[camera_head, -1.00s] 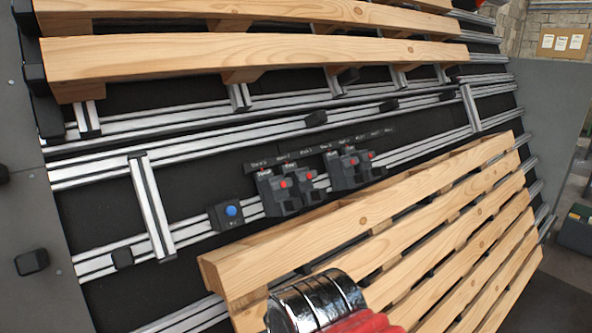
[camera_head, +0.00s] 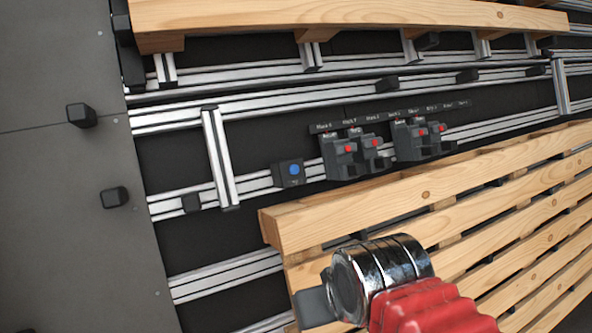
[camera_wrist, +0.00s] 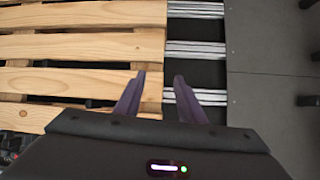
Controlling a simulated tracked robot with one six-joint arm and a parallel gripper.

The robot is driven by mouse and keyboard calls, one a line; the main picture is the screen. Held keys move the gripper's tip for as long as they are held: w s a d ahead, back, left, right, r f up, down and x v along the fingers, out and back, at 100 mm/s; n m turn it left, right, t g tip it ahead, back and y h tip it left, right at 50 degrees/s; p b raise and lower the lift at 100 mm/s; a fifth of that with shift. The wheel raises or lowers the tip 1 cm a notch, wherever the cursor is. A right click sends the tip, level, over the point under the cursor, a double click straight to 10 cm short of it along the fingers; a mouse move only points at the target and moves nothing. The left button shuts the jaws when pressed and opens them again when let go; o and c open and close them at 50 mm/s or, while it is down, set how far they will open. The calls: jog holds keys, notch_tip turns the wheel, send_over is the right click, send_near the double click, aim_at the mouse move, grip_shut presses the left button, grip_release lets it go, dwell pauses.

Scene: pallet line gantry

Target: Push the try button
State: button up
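Several dark button boxes (camera_head: 349,155) with red buttons sit on an aluminium rail in the head view, right of centre. Their small labels are too blurred to tell for certain which one is the try button. A separate dark box with a blue button (camera_head: 294,170) sits just left of them on the same rail. My gripper (camera_wrist: 159,75) shows two purple fingers apart with nothing between them in the wrist view, over a pallet's edge. In the head view my chrome and red arm is at the bottom, below the boxes and well apart from them.
A wooden slatted pallet (camera_head: 340,217) leans just below the button boxes. Another pallet (camera_head: 350,18) is above. Aluminium rails (camera_head: 220,157) cross the black backing. A grey panel (camera_head: 60,200) with dark knobs stands at the left.

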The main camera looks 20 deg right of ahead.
jog(key=shift+c, duration=0.2)
grip_shut()
dwell(1.4)
